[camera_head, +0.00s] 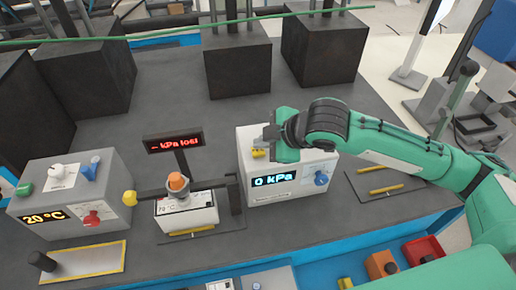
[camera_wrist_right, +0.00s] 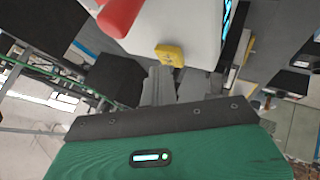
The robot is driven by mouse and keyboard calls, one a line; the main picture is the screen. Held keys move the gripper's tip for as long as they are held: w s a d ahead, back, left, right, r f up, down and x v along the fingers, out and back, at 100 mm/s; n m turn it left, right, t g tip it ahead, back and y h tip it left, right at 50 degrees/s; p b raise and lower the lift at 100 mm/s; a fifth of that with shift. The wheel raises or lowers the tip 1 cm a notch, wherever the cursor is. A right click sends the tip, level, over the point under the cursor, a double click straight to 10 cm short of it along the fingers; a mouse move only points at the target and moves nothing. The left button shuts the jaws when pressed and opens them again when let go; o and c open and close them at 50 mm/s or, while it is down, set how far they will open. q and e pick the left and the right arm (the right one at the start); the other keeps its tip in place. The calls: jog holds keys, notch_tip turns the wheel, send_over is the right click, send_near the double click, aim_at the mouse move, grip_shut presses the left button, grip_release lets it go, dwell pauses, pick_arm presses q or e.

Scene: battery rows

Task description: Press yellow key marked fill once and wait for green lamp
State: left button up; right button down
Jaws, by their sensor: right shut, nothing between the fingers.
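The yellow key (camera_head: 258,153) is on top of a white box (camera_head: 300,178) whose display (camera_head: 273,180) reads 0 kPa. My right gripper (camera_head: 268,141) is shut and empty, right over the key and partly hiding that side of the box. In the right wrist view the yellow key (camera_wrist_right: 170,55) lies just beyond my fingertips (camera_wrist_right: 160,72); I cannot tell whether they touch it. Any marking on the key is not readable. No lit green lamp shows on the box. My left gripper is not in view.
A blue knob (camera_head: 321,179) is on the box's front. Left of the box stand a small battery (camera_head: 188,214) with an orange cap and a red-lettered sign (camera_head: 174,143). A grey box (camera_head: 72,192) shows 20 °C. Dark blocks (camera_head: 237,62) stand behind. A red cylinder (camera_wrist_right: 118,14) is close in the wrist view.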

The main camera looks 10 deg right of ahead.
aim_at(262, 152)
jog(key=shift+f, duration=0.4)
dwell(0.5)
jog(key=shift+r, duration=0.1)
jog(key=shift+r+p, duration=0.75)
jog(key=shift+p, duration=0.35)
notch_tip(262, 152, up, 5)
jog(key=p, duration=0.5)
jog(key=shift+p, duration=0.35)
jog(key=shift+s+f, duration=0.1)
